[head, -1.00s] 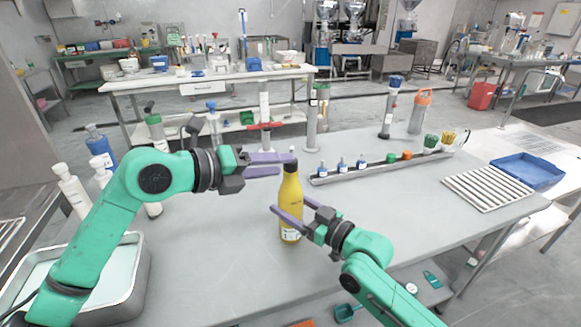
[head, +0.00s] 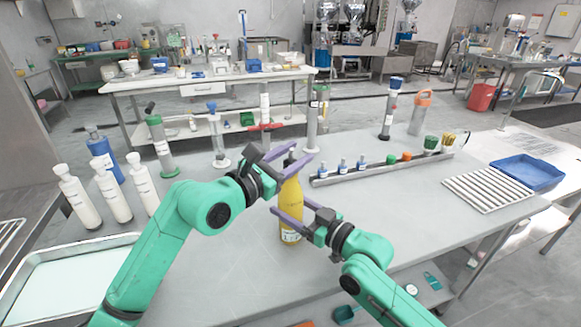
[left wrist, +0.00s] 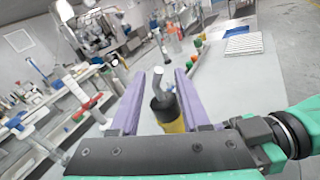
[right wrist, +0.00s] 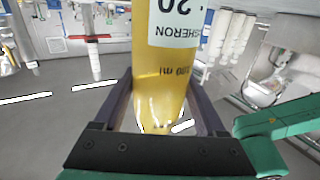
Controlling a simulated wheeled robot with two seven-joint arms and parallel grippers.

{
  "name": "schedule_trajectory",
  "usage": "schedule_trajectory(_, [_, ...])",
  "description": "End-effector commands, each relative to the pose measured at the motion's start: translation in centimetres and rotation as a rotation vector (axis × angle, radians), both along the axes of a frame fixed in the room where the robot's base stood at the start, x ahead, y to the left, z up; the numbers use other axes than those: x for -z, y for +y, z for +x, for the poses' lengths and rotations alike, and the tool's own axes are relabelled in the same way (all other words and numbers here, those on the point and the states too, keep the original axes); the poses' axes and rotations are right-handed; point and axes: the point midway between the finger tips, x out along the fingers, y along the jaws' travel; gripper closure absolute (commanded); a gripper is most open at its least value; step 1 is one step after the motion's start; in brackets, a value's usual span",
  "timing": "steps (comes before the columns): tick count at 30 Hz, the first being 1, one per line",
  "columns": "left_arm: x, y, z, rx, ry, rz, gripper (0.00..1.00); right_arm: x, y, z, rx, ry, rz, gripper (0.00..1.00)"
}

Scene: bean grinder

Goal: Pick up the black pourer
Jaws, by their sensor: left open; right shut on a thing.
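A yellow bottle (head: 290,192) stands upright on the grey table, with the black pourer (head: 292,150) at its top. My right gripper (head: 288,206) is shut on the bottle's body, also seen close up in the right wrist view (right wrist: 160,60). My left gripper (head: 306,157) is open at the bottle's top. In the left wrist view, the pourer (left wrist: 160,100) shows a black base and a light grey tip between the two purple fingers. A gap shows on each side of it. The left fingers partly hide the pourer in the head view.
A rack (head: 380,168) of small bottles and brushes lies right of the bottle. White bottles (head: 112,192) and a blue bottle (head: 103,155) stand at the left, near a metal tray (head: 60,275). A blue tray (head: 525,170) is far right. Bare table lies in front.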

Motion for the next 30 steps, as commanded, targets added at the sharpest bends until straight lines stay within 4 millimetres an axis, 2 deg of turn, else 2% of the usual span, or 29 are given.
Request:
schedule_trajectory(3, [-0.1,-1.1,1.3,0.002,0.001,-0.003,0.54,0.0,0.0,0.0,0.0,-0.001,0.001,1.0])
schedule_trajectory(9, [0.0,-1.3,1.5,0.001,0.001,-0.002,0.54,0.0,0.0,0.0,0.0,-0.001,0.001,1.0])
schedule_trajectory(10, [0.0,-1.3,1.5,0.001,0.001,-0.002,0.58,0.0,0.0,0.0,0.0,-0.001,0.001,1.0])
schedule_trajectory(13, [0.0,-1.3,1.5,0.001,0.002,-0.001,0.96,0.0,0.0,0.0,0.0,-0.001,0.001,1.0])
schedule_trajectory(14, [0.0,-1.2,1.5,0.001,0.002,-0.001,1.0,0.0,0.0,0.0,0.0,-0.001,0.001,1.0])
schedule_trajectory(26, [0.0,-1.1,1.6,-0.003,0.001,-0.001,1.0,0.0,0.0,0.0,0.0,-0.001,0.001,1.0])
schedule_trajectory(30, [-1.9,-1.1,1.6,-0.002,-0.005,-0.003,1.0,0.0,0.0,0.0,0.0,-0.001,0.001,1.0])
